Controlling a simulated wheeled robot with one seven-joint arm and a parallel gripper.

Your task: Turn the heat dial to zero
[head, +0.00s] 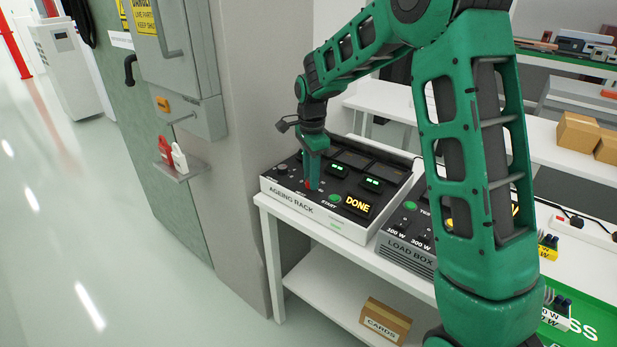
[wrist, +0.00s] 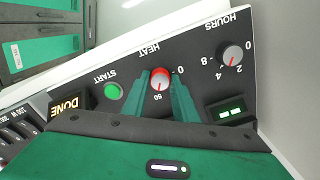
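The heat dial (wrist: 160,78) is a small red knob with a pale top on the black panel of the ageing rack (head: 312,222). In the wrist view its "0" mark is on the right and "50" just below it. Its pointer appears to face the 50 side, though it is small. My gripper (wrist: 161,88) reaches down over the panel, with one green fingertip on each side of the dial, seemingly against it. In the head view my gripper (head: 312,185) hides most of the dial.
The hours dial (wrist: 232,56) and a lit green display (wrist: 231,112) are right of the heat dial in the wrist view. The green start button (wrist: 113,91) and yellow DONE sign (wrist: 68,105) are left. The load box (head: 408,250) stands beside the rack.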

